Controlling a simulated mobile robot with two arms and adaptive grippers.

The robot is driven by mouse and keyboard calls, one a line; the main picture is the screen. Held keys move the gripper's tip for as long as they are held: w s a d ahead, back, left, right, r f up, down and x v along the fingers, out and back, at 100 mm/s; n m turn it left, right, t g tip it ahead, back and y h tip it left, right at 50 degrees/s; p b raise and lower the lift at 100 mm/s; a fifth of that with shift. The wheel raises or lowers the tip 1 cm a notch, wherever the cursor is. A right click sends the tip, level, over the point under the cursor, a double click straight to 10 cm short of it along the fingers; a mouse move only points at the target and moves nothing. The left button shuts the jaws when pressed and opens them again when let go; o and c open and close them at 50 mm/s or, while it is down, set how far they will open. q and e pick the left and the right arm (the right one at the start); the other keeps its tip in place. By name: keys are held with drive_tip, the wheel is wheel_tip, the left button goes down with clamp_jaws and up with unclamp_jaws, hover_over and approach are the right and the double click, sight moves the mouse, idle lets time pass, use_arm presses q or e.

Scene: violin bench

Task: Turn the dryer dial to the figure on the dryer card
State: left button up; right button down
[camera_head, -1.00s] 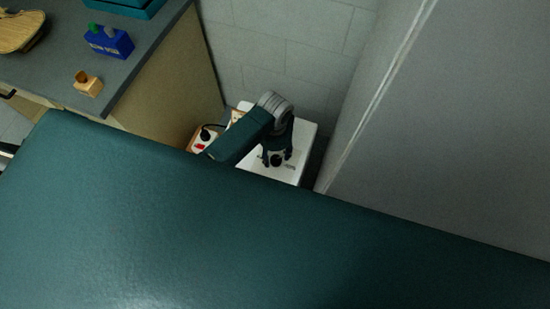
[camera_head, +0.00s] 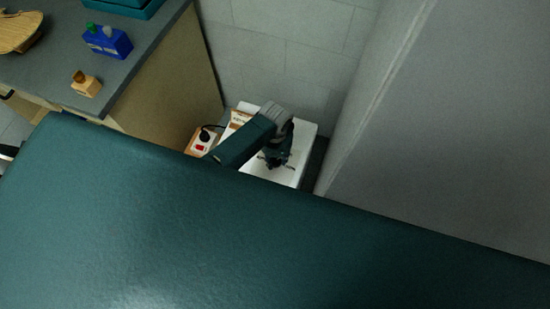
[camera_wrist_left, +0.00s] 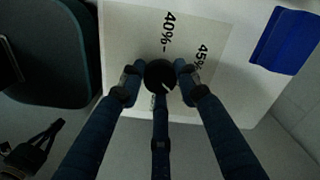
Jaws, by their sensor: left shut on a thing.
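The white dryer (camera_head: 308,134) stands low against the wall in the head view. Its black dial (camera_wrist_left: 160,76) shows in the left wrist view, with a short white pointer line towards its lower right side. Printed figures "40%" and "45%" sit around it on the white face. My left gripper (camera_wrist_left: 158,80) is shut on the dial, with fingers on both sides and one below. In the head view my left gripper (camera_head: 275,162) hides the dial. A small card (camera_head: 240,117) with dark print lies at the dryer's back left; I cannot read it. My right gripper is not in view.
A workbench (camera_head: 150,60) stands further left, carrying a blue holder (camera_head: 108,42) and a small wooden block (camera_head: 86,86). A grey panel (camera_head: 460,120) rises close on the right.

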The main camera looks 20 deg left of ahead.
sight(274, 161)
use_arm(q)
drive_tip(key=shift+s+a+r+n+p, duration=0.25)
drive_tip(key=shift+n+p, duration=0.25)
drive_tip(key=shift+p, duration=0.45)
drive_tip(key=shift+f, duration=0.2)
drive_tip(key=shift+a+f+n, duration=0.1)
drive_tip(key=shift+f+n, duration=0.05)
drive_tip(key=shift+n, duration=0.15)
drive_tip(key=o, duration=1.1)
drive_tip(key=shift+o, duration=0.2)
drive_tip(key=shift+w+r, duration=0.15)
drive_tip(key=shift+r, duration=0.4)
wheel_tip(274, 161, up, 11)
